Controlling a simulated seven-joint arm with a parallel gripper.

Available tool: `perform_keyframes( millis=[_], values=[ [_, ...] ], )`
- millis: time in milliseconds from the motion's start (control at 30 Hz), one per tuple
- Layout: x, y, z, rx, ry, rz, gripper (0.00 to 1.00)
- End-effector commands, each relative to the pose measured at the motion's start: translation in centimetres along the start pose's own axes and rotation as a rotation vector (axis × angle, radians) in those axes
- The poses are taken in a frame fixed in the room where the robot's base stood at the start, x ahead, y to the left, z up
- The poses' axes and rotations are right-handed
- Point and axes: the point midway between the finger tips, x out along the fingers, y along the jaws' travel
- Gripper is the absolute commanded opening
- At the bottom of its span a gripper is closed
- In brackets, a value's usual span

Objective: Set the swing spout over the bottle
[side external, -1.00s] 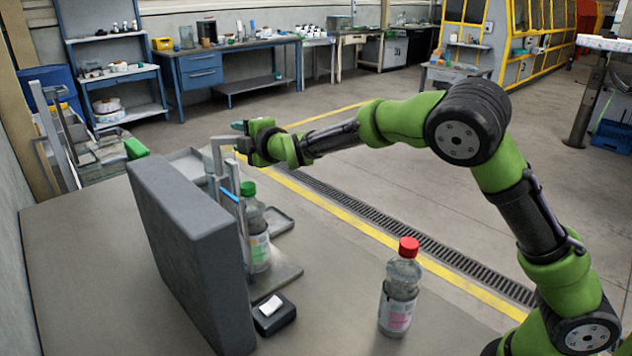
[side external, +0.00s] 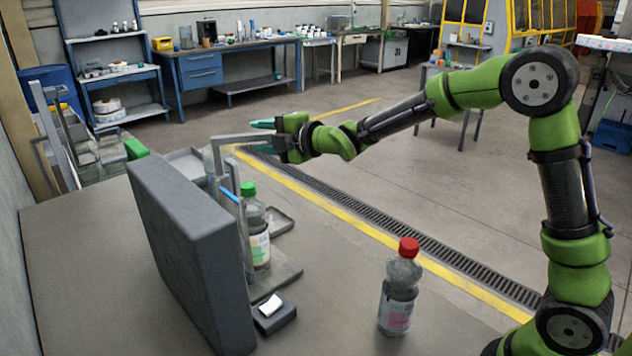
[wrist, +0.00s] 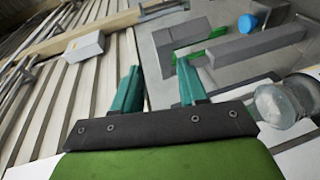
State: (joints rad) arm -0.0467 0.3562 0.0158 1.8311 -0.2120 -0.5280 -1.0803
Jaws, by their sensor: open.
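My gripper (side external: 264,136) is open, with teal fingers pointing left, high above the back of the table. Its fingers also show in the wrist view (wrist: 158,85), with a gap and nothing clearly between them. The grey swing spout (side external: 238,138) is a level arm on top of a post; in the side view it runs across to the fingers. I cannot tell whether they touch. A clear bottle with a green cap (side external: 257,232) stands upright on the station's base plate, below the spout. Another bottle with a red cap (side external: 399,292) stands upright nearer the camera.
A tall dark grey panel (side external: 190,255) stands left of the green-capped bottle and hides part of the station. A small black box with a white top (side external: 273,311) sits before the plate. Table is clear between the box and the red-capped bottle.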

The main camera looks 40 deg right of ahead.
Motion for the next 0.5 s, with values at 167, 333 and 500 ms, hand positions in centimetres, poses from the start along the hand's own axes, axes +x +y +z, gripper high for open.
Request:
perform_keyframes(
  millis=[167,333,500],
  values=[
    [-3.8,0.1,0.1,0.0,-0.002,0.002,0.42],
    [-7.2,0.1,0.1,0.0,-0.002,0.002,0.42],
    [-9.5,-0.9,0.5,0.086,-0.027,-0.04,0.42]
  ],
)
